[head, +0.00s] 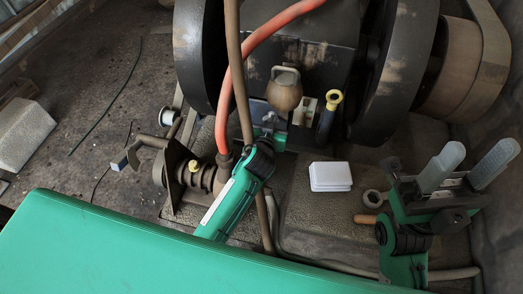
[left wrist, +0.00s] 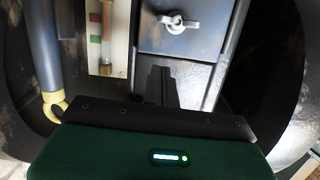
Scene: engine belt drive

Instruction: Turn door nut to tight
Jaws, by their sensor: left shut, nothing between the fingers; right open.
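The door nut (left wrist: 175,20), a pale metal wing nut, sits on a flat dark door plate (left wrist: 185,38) at the top of the left wrist view. Its wings lie roughly sideways, slightly tilted. I cannot make out the nut in the head view. My left gripper (head: 269,122) reaches up to the engine front between the two big wheels. Its dark fingers (left wrist: 159,78) are shut and empty, pointing toward the door plate, with a visible gap in the picture below the nut. My right gripper (head: 467,168) is open and empty at the right, away from the engine.
A brass bulb (head: 284,90) and a yellow-topped tube (head: 329,112) stand close to my left gripper. A red hose (head: 247,50) runs beside it. Dark flywheels (head: 395,70) flank the engine. A white box (head: 331,176) and a metal ring (head: 372,199) lie on the base.

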